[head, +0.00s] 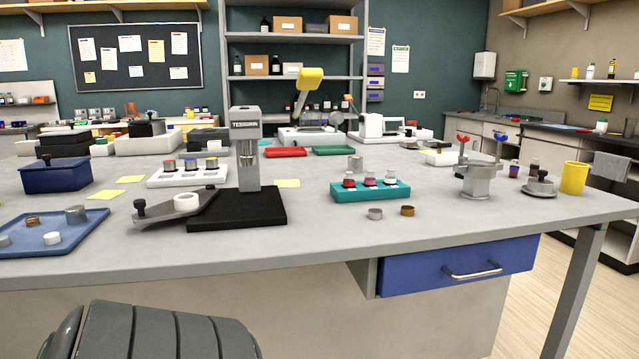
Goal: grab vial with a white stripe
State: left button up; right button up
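A teal rack (372,194) on the right half of the bench holds small reddish vials with pale parts, among them a left one (349,180), a middle one (370,179) and a right one (390,177). A white rack (188,178) left of the grey press holds more small dark vials (190,165) with coloured tops. A purple-banded vial (514,170) and a brown one (534,170) stand at the right. The vials are too small here for me to tell which has a white stripe. Neither of my grippers is in view.
The grey press (247,150) on its black base (235,210) stands between the racks. A blue tray (50,238) lies at the left. The front bench edge is mostly clear.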

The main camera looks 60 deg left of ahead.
aim_at(390, 178)
jog(key=u, duration=1.75)
